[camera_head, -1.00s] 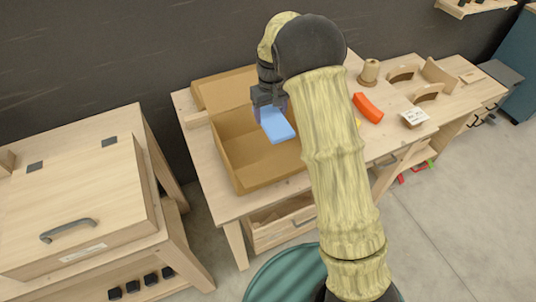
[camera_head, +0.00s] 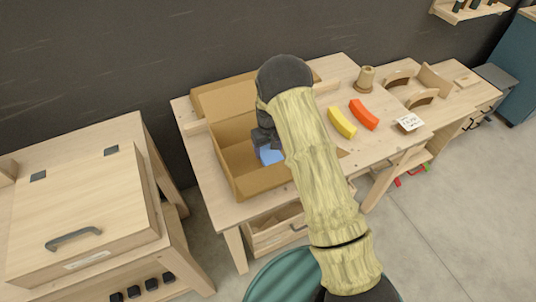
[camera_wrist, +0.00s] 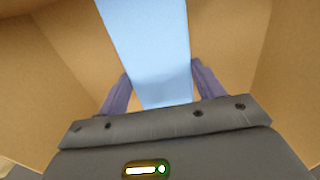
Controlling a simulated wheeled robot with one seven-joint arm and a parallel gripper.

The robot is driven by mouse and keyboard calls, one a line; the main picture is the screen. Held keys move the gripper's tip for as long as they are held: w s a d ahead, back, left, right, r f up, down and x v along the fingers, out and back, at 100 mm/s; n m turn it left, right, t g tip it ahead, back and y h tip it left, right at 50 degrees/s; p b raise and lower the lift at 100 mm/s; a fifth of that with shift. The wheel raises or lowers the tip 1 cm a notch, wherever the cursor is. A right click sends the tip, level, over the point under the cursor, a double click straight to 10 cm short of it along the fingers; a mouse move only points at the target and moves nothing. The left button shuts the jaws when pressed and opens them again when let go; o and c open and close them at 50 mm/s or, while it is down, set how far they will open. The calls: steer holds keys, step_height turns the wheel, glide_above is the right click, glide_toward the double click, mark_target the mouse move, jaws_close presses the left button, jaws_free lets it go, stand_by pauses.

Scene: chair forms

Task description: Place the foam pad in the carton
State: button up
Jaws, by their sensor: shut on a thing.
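The foam pad is a light blue block (camera_head: 271,154), seen partly behind my arm in the head view. It also fills the middle of the wrist view (camera_wrist: 150,50). My gripper (camera_wrist: 155,88) is shut on the foam pad, with a purple finger on each side of it. The carton (camera_head: 240,172) is an open brown cardboard box on the workbench. My gripper and the pad are down inside the carton's opening, with cardboard walls around them in the wrist view. Whether the pad touches the carton's floor cannot be told.
A wooden cabinet with a handled lid (camera_head: 80,210) stands at the left.

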mark_target(269, 151)
steer(key=shift+f+p, duration=0.5)
steer(key=shift+f, duration=1.65)
steer(key=shift+f, duration=0.1)
steer(key=o, duration=0.9)
steer(key=shift+o, duration=0.2)
step_height(269, 151, up, 12)
steer(key=b, duration=0.3)
